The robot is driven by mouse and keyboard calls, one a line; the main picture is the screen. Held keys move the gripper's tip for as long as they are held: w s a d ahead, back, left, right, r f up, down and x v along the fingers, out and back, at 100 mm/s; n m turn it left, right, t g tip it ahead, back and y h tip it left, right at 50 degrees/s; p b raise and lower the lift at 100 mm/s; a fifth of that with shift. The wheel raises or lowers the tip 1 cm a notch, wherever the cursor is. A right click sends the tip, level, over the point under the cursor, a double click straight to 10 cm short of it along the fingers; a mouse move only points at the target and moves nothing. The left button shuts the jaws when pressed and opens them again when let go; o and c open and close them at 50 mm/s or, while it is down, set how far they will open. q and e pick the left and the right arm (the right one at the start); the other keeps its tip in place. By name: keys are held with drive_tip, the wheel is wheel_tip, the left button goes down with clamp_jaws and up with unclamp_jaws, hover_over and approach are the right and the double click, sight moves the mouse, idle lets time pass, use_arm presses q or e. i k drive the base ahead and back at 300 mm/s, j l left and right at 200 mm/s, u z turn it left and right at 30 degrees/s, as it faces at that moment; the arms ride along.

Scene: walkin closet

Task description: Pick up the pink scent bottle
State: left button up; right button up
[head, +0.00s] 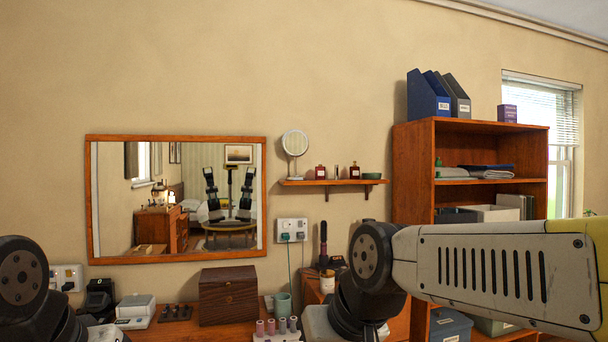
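No bottle that is clearly pink stands out. Two small dark-red bottles with dark caps, a left one (320,172) and a right one (354,171), stand upright on the small wall shelf (332,182). Several small pinkish and grey cylinders (271,327) stand in a white holder at the bottom edge; I cannot tell what they are. My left arm shows at the lower left and my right arm crosses the lower right. Both grippers' fingertips are out of the frame, and both arms are apart from the shelf bottles.
The wall shelf also bears a round mirror (295,147) and a green bowl (371,176). A wall mirror (91,200) hangs left; a bookcase (411,170) stands right.

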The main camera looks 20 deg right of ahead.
sight(320, 170)
drive_tip(key=i+l+u, duration=0.2)
drive_tip(key=i+l, duration=0.2)
drive_tip(key=l, duration=0.2)
drive_tip(key=i+l+u, duration=0.1)
drive_tip(key=l, duration=0.2)
drive_tip(key=i+l+u, duration=0.1)
drive_tip(key=i+l, duration=0.15)
drive_tip(key=i+l+u, duration=0.1)
drive_tip(key=l, duration=0.35)
drive_tip(key=i+l+u, duration=0.1)
drive_tip(key=l, duration=0.25)
drive_tip(key=i, duration=0.1)
